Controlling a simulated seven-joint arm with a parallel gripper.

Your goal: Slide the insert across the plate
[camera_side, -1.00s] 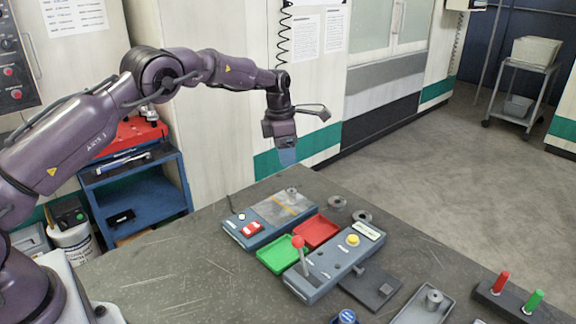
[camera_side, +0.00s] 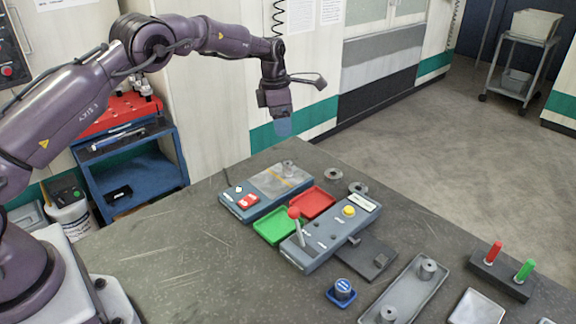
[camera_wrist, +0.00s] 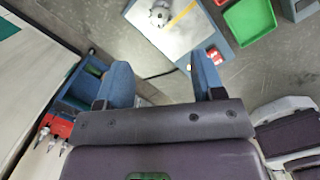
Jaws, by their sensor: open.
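The insert (camera_side: 288,165) is a small round metal piece standing on the far end of the grey plate (camera_side: 273,184), beyond an orange line. The plate lies on top of a blue-grey box. In the wrist view the insert (camera_wrist: 159,16) shows at the top, on the left side of the yellow-orange line across the plate (camera_wrist: 185,38). My gripper (camera_side: 283,127) hangs in the air above and behind the plate in the side view, apart from the insert. In the wrist view its two blue fingers (camera_wrist: 162,82) are spread with nothing between them.
The box also carries a red switch (camera_side: 248,201). Beside it lie a green tray (camera_side: 274,228) and a red tray (camera_side: 314,202). A control box with a red-knobbed lever (camera_side: 295,214) stands to the right. The table's front left is clear.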

